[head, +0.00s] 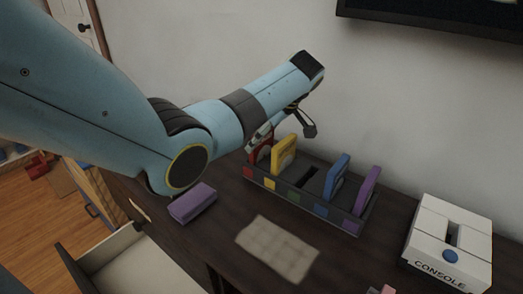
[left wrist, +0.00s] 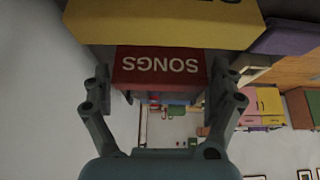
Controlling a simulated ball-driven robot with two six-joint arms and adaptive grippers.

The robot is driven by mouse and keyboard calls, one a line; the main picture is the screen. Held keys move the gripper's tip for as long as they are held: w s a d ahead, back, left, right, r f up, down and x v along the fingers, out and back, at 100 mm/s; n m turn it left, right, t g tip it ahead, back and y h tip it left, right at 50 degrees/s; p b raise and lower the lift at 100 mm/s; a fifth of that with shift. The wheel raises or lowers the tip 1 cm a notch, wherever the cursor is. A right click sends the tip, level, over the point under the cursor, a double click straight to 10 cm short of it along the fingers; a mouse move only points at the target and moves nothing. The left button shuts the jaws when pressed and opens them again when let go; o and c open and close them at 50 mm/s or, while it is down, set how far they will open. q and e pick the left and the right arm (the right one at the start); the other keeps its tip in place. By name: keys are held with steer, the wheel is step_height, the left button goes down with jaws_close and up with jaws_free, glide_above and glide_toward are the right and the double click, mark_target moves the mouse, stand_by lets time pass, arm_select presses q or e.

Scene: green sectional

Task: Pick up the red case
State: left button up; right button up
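The red case (head: 262,154) stands upright in the leftmost slot of the dark rack (head: 287,198), above a red square. In the left wrist view the red case (left wrist: 160,66) shows white lettering reading SONGS. My left gripper (head: 276,137) is at the rack's left end, at the red case, and partly hides it in the head view. In the left wrist view its fingers (left wrist: 159,82) are spread, one beside each side edge of the red case. I cannot tell whether they touch it. My right gripper is not in view.
A yellow case (head: 284,153) stands close beside the red one; blue (head: 337,176) and purple (head: 367,190) cases stand further right. A purple box (head: 192,203), beige cloth (head: 277,249) and white console (head: 450,240) lie on the desk. A drawer (head: 125,272) is open at front left.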

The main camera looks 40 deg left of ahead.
arm_select(q)
steer(key=c, duration=1.1)
